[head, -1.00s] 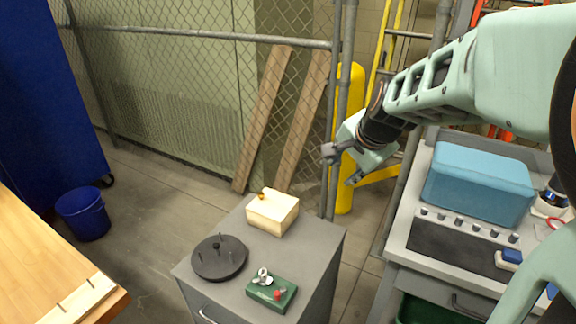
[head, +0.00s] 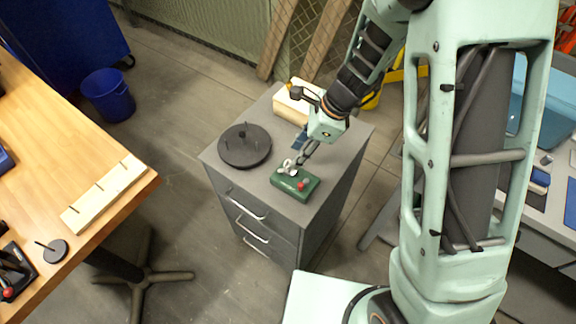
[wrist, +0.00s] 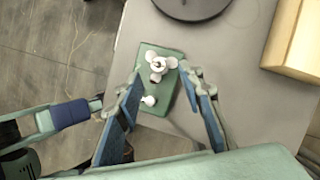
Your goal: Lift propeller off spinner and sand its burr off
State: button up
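The small white propeller (head: 288,168) with rounded lobes sits on the green spinner box (head: 308,190) on top of the grey cabinet. In the wrist view the propeller (wrist: 157,63) lies near the far end of the green box (wrist: 172,92), between the fingertip lines. My gripper (head: 303,150) is above the box, pointing down, and is empty. In the wrist view my gripper (wrist: 161,76) is open, its blue-padded fingers on either side of the box. I cannot tell the exact height gap. No burr can be made out.
A dark round disc with upright pegs (head: 236,152) and a cream block (head: 292,104), partly behind my arm, share the grey cabinet top (head: 262,186). A red knob (head: 301,184) stands on the green box. A wooden table (head: 95,150) with a pegged strip (head: 103,193) is at left.

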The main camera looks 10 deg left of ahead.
jog(key=x, duration=0.5)
jog(key=shift+s+b, duration=0.1)
jog(key=shift+b, duration=0.2)
jog(key=shift+c, duration=0.4)
grip_shut()
notch_tip(320, 180, up, 10)
jog(key=p, duration=0.2)
